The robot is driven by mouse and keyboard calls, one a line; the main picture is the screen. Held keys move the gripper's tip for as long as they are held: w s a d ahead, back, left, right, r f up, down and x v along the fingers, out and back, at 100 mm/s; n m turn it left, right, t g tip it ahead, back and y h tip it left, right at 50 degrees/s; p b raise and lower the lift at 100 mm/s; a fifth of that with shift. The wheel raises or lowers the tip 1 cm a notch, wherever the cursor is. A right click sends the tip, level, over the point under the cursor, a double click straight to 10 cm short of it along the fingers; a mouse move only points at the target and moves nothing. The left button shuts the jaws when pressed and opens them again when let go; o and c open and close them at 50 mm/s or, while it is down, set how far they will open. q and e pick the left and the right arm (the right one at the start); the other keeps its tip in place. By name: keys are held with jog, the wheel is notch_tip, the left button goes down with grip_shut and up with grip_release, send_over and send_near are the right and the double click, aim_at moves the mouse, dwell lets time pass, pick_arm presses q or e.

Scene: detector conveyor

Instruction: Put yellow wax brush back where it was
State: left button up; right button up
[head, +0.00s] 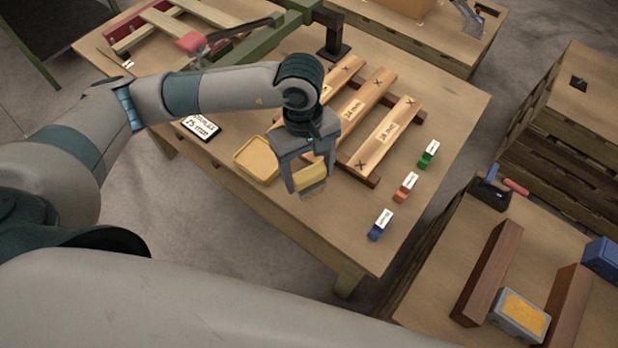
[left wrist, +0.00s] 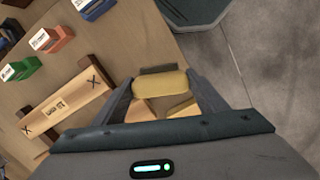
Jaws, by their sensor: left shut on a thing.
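The yellow wax brush (head: 311,178) is between the fingers of my left gripper (head: 307,188). It has a yellow block body with a darker side. My left gripper is shut on it and holds it above the near side of the wooden table (head: 330,235). The left wrist view also shows the brush (left wrist: 160,84) held across the fingertips of my left gripper (left wrist: 160,90). A shallow yellowish tray (head: 256,160) lies on the table just left of the gripper. My right gripper is not in view.
Marked planks (head: 385,137) lie on dark supports behind the gripper. Blue (head: 380,225), orange (head: 405,187) and green (head: 428,154) labelled blocks stand to the right. A label card (head: 202,128) lies left. A tin with yellow contents (head: 519,317) sits on the right-hand bench.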

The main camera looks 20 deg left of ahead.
aim_at(309, 181)
pick_arm(q)
notch_tip(309, 181, down, 2)
jog(key=shift+f+p, duration=0.25)
jog(key=shift+p, duration=0.6)
jog(key=shift+f, duration=0.6)
jog(key=shift+f, duration=0.25)
jog(key=o, duration=1)
jog(key=shift+r, duration=0.1)
